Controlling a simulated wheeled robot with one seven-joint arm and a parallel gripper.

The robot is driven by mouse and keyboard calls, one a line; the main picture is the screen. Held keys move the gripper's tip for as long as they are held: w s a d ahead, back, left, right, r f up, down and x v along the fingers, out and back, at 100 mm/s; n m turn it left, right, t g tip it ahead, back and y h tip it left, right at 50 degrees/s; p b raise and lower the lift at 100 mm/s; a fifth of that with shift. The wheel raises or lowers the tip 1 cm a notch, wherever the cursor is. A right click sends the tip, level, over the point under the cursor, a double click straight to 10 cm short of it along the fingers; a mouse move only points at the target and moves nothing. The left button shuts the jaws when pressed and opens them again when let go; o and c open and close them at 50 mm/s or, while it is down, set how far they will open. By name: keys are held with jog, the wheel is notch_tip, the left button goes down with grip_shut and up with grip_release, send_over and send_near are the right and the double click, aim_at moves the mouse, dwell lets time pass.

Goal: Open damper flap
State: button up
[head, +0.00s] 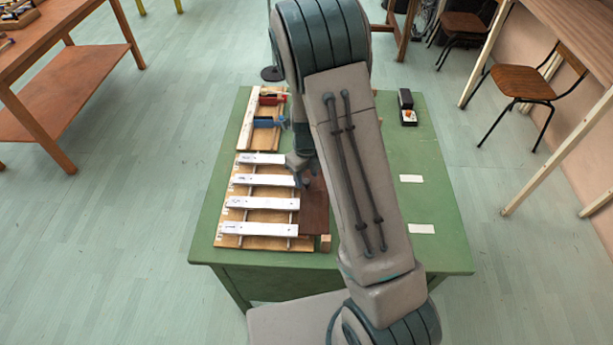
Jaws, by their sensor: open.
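A wooden board (226,240) on the green table carries several pale metal bars (262,203) in a row. A dark red-brown panel (314,214), which looks like the damper flap, lies along the right ends of the nearer bars. My arm hides its right side, and I cannot tell its exact angle. My gripper (299,174) is open at the far end of this panel, by the right ends of the two farther bars. The arm partly covers it, and I cannot tell whether it touches the panel.
A small wooden block (325,243) sits by the panel's near end. A black box (406,104) and white cards (411,179) are on the right of the green table (440,225), which is otherwise mostly clear.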

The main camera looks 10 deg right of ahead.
jog(key=shift+f, duration=0.7)
grip_shut()
